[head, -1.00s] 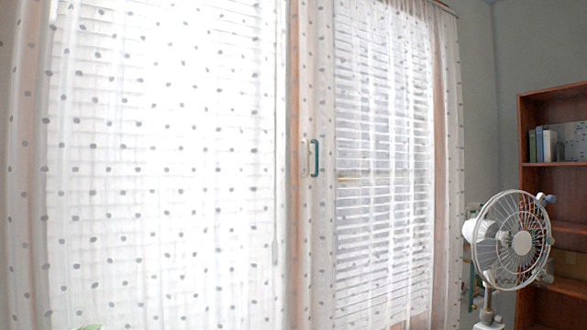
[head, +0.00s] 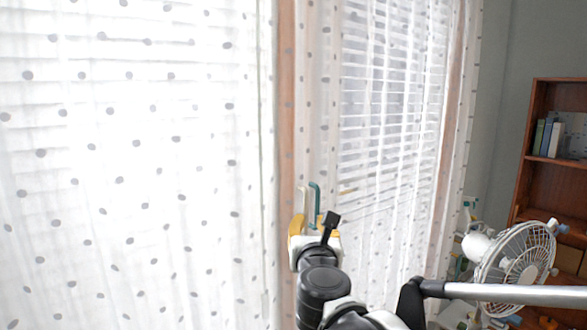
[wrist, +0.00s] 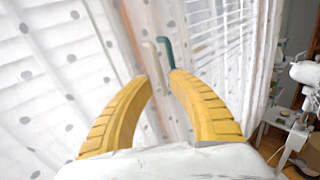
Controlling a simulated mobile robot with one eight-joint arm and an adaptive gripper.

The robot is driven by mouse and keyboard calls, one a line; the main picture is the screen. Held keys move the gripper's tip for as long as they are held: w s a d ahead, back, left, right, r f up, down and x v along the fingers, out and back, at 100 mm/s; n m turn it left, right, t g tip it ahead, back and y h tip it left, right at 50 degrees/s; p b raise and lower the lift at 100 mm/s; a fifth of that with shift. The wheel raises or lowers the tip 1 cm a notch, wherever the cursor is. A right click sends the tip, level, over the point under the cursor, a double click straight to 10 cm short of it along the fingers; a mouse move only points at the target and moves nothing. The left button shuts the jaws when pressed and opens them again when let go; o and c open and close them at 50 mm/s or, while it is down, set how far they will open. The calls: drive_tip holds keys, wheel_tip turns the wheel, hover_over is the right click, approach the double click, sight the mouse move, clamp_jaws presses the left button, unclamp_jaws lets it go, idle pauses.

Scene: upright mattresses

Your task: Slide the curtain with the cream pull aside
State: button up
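The cream pull (head: 303,202) is a slim upright handle at the inner edge of the left dotted sheer curtain (head: 150,170). A teal pull (head: 315,197) stands right beside it, on the right curtain (head: 385,200). My gripper (head: 308,226) has yellow fingers and is raised in front of the pulls. In the wrist view my gripper (wrist: 161,78) is open. The cream pull (wrist: 154,62) shows in the gap between the fingertips, and the teal pull (wrist: 167,52) is by the right fingertip. Whether either finger touches a pull I cannot tell.
A white fan (head: 515,262) stands at the right, near my arm. A brown bookshelf (head: 540,180) with several books is behind it at the wall. Blinds and bright windows lie behind the curtains. The space in front of the left curtain is clear.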

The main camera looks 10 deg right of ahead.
sight(306, 201)
drive_tip(key=shift+n, duration=0.5)
drive_tip(key=x, duration=0.3)
drive_tip(key=r+x, duration=0.1)
drive_tip(key=x, duration=0.3)
drive_tip(key=p+x, duration=0.1)
drive_tip(key=x, duration=0.3)
drive_tip(key=shift+w+a+r, duration=0.2)
drive_tip(key=shift+a, duration=0.15)
clamp_jaws()
